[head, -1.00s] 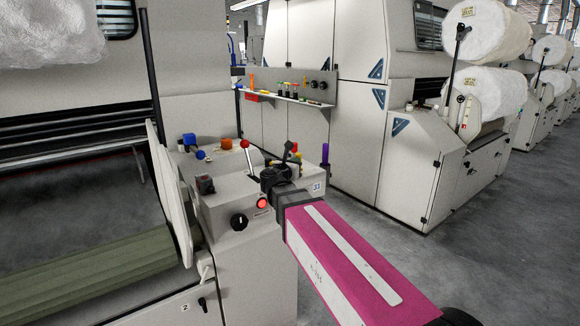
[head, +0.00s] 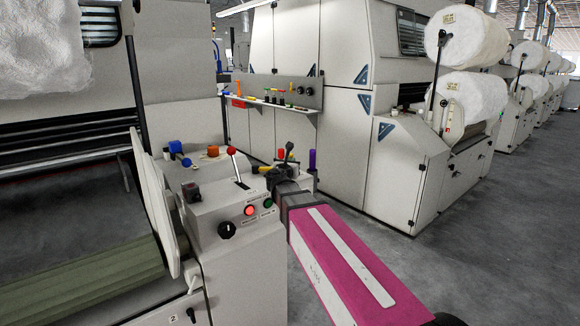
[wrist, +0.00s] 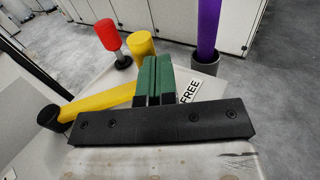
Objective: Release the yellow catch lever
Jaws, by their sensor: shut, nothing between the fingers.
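The yellow lever (wrist: 100,102) lies across the light panel in the wrist view, running from a dark pivot (wrist: 50,118) at left toward my fingers, which hide its far end. My gripper (wrist: 158,75) is shut and empty, its green fingertips pressed together beside the lever's right end. Whether they touch the lever I cannot tell. A label reading FREE (wrist: 190,90) sits just right of the fingers. In the head view my gripper (head: 268,172) is over the back right of the console, and the yellow lever is not clear there.
A red knob (wrist: 107,37), an upright yellow cylinder (wrist: 140,45) and a purple post (wrist: 208,28) stand beyond the fingers. A red-balled lever (head: 232,152) and lit red button (head: 250,210) are on the console (head: 215,235). Open floor (head: 400,260) lies to the right.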

